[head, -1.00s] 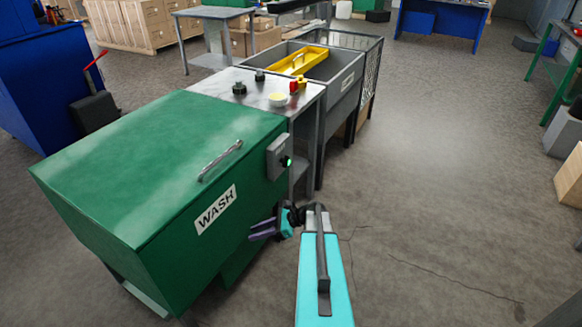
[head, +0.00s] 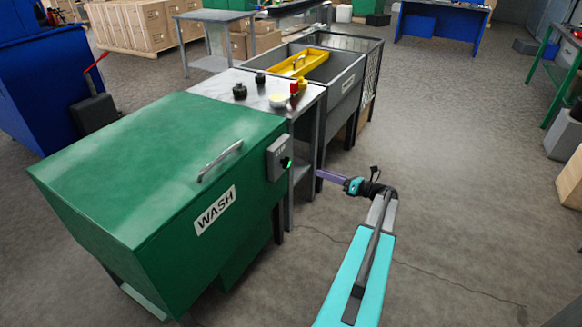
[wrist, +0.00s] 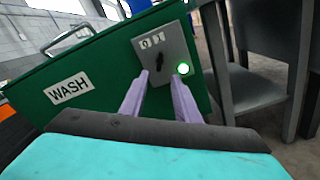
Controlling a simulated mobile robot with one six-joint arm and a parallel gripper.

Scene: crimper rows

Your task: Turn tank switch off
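The green tank (head: 150,160) labelled WASH stands at the left, its lid closed. A grey switch box (head: 277,157) is fixed to its right end. In the wrist view the box (wrist: 152,42) carries a small label, a black rotary switch (wrist: 159,62) and a lit green lamp (wrist: 183,68). My gripper (head: 319,175) is right of the box in the head view, apart from it. In the wrist view my gripper (wrist: 160,77) has two purple fingers spread apart with nothing between them, pointing toward the switch. I cannot tell the exact gap to the switch.
The floor (head: 460,190) to the right is clear.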

